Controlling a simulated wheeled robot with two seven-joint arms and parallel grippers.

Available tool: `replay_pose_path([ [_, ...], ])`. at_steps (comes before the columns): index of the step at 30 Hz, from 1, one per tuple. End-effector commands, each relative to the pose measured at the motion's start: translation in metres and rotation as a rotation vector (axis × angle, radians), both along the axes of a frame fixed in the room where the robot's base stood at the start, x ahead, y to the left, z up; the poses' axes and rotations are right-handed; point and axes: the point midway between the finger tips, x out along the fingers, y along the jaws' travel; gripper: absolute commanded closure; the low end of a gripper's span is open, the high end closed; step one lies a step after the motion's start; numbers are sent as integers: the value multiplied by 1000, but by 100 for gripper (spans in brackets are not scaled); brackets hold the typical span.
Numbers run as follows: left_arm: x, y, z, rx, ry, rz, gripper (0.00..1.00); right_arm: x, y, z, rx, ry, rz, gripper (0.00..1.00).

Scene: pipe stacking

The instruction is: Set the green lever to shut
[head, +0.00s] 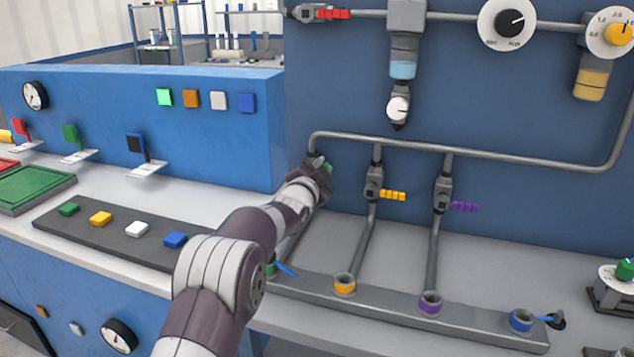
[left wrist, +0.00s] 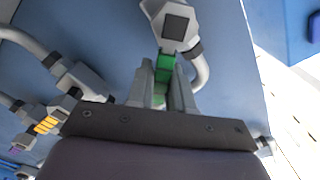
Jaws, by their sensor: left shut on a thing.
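The green lever (head: 326,166) is mostly hidden behind my left gripper (head: 318,168) in the head view. In the left wrist view the green lever (left wrist: 166,66) runs from its grey valve body (left wrist: 177,25) down between the two fingers of my left gripper (left wrist: 162,80). The fingers are closed on it, one on each side. The valve sits on the left branch of the grey pipe on the blue panel. Its exact angle is hard to tell in the head view. My right gripper is out of view.
To the right are valves with a yellow lever (head: 393,195) and a purple lever (head: 465,207). A red lever (head: 333,14) is higher up. Below lies a grey manifold (head: 385,305) with coloured ports. A blue console (head: 200,140) stands left of the panel.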

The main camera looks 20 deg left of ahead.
Motion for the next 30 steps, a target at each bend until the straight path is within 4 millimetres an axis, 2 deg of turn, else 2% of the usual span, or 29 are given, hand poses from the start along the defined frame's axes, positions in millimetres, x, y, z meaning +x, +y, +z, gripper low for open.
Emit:
replay_pose_path([
  [1, 0, -2, -11, 42, -3, -1, 100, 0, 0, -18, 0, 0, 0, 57],
  [15, 0, -14, -31, 472, -17, -1, 100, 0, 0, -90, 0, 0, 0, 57],
  [21, 0, -15, -37, 614, -19, -1, 100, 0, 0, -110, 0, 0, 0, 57],
  [30, 0, -16, -41, 740, -22, -1, 100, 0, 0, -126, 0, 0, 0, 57],
])
